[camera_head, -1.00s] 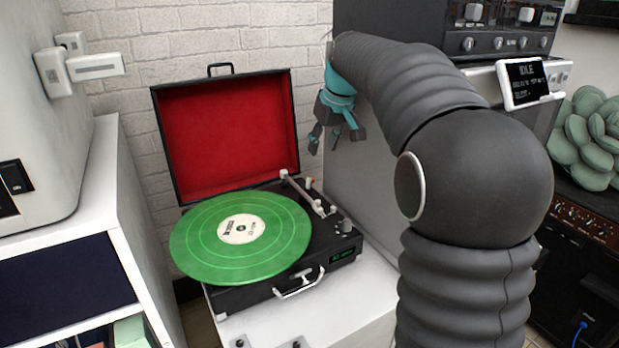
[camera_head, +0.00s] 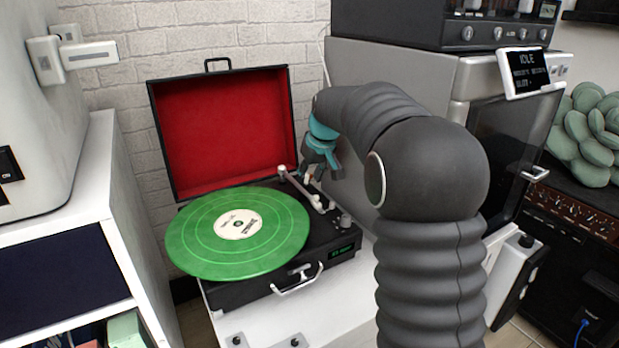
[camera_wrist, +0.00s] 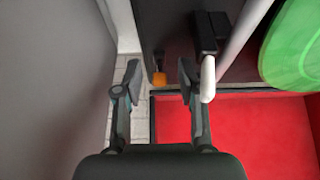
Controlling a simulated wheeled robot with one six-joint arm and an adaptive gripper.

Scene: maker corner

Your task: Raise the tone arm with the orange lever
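The record player (camera_head: 345,240) stands open on a white cabinet, with a green record (camera_head: 195,232) on it. The pale tone arm (camera_head: 302,190) lies along the deck's right side, off the record; I cannot tell its height. My gripper (camera_head: 318,170) is above the deck's back right part, pointing down. In the wrist view its fingers (camera_wrist: 159,66) are open and empty. The small orange lever (camera_wrist: 159,79) shows between the fingers, apart from both. The tone arm's white end (camera_wrist: 208,80) is close beside the right finger. In the head view my gripper largely hides the lever.
The red-lined lid (camera_head: 225,130) stands upright behind the deck, close to my gripper. A grey machine (camera_head: 390,65) stands right of the player. A white shelf unit (camera_head: 95,190) is at the left. Room above the record is free.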

